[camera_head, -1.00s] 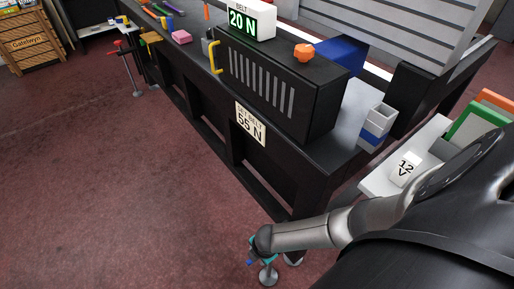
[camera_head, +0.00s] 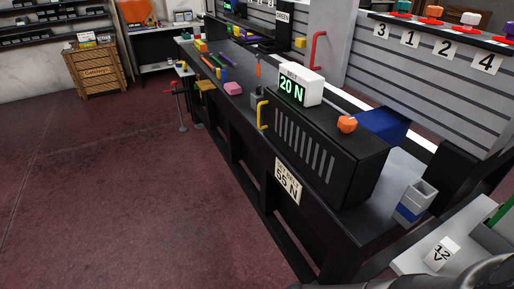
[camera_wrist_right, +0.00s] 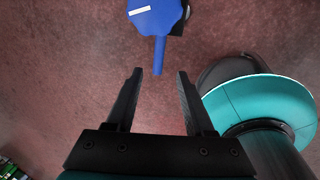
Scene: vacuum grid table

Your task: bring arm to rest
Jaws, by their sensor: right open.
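My right gripper (camera_wrist_right: 160,88) shows in the right wrist view with its two black fingers apart and nothing between them. Below it is the reddish floor. A blue part with a narrow stem (camera_wrist_right: 158,20) lies beyond the fingertips, and a teal disc with a dark post (camera_wrist_right: 262,105) is right of the fingers; I cannot tell what they belong to. In the head view only a dark piece of my arm shows at the bottom right edge. My left gripper is not in view.
A long black bench (camera_head: 345,222) runs diagonally, carrying a black vented box (camera_head: 322,150), a "20 N" display (camera_head: 300,85) and small coloured objects. A white side table (camera_head: 410,255) holds a "12 V" block (camera_head: 442,253). The floor (camera_head: 110,190) on the left is clear.

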